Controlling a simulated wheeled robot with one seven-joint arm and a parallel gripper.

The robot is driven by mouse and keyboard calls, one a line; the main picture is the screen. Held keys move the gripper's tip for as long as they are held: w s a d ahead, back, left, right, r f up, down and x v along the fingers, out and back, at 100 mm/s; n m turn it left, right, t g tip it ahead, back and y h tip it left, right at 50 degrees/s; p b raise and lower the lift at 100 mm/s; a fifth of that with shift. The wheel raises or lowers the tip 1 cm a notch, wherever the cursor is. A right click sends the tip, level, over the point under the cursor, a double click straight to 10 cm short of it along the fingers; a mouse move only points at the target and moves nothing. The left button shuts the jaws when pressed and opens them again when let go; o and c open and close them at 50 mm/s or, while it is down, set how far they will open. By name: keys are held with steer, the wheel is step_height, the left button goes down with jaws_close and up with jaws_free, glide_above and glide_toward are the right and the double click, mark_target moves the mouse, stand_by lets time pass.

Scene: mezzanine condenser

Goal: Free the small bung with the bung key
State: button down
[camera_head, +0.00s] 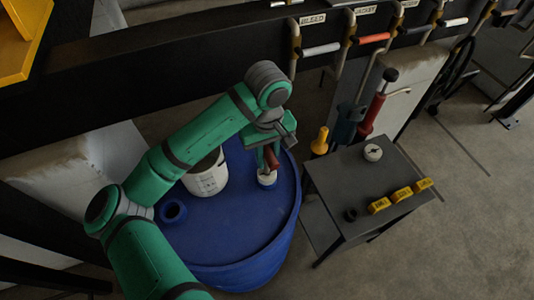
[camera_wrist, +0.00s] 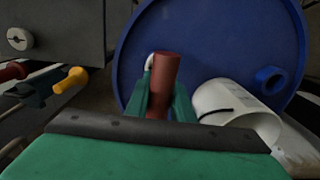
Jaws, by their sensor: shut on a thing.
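My gripper (camera_head: 271,149) is shut on the dark red handle of a tool, which I take to be the bung key (camera_head: 271,158). In the wrist view the red handle (camera_wrist: 163,85) stands between the green fingers (camera_wrist: 160,95). Below it, on the blue drum lid (camera_head: 235,235), is a small white round fitting, likely the small bung (camera_head: 267,181). The key's lower end is at this fitting; whether it is seated cannot be told. The white fitting shows partly behind a finger in the wrist view (camera_wrist: 149,62). A blue raised ring (camera_head: 173,212) sits on the lid's left side.
A white bucket (camera_head: 207,178) stands on the drum, left of my gripper. A dark table (camera_head: 340,180) at right bears a white slotted disc (camera_head: 373,152), a black ring (camera_head: 350,214) and yellow labelled blocks (camera_head: 402,194). Yellow (camera_head: 320,141) and red (camera_head: 373,115) handles stand behind. Levered pipes line the beam.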

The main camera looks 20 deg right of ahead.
mark_target(268, 148)
steer(key=shift+f, duration=0.8)
steer(key=shift+n, duration=0.4)
steer(key=n, duration=0.7)
steer(key=shift+n, duration=0.3)
steer(key=n, duration=0.4)
steer(key=shift+d, duration=0.1)
steer(key=n, duration=0.3)
steer(key=shift+w+n, duration=0.1)
steer(key=shift+n, duration=0.2)
steer(key=shift+r, duration=2.55)
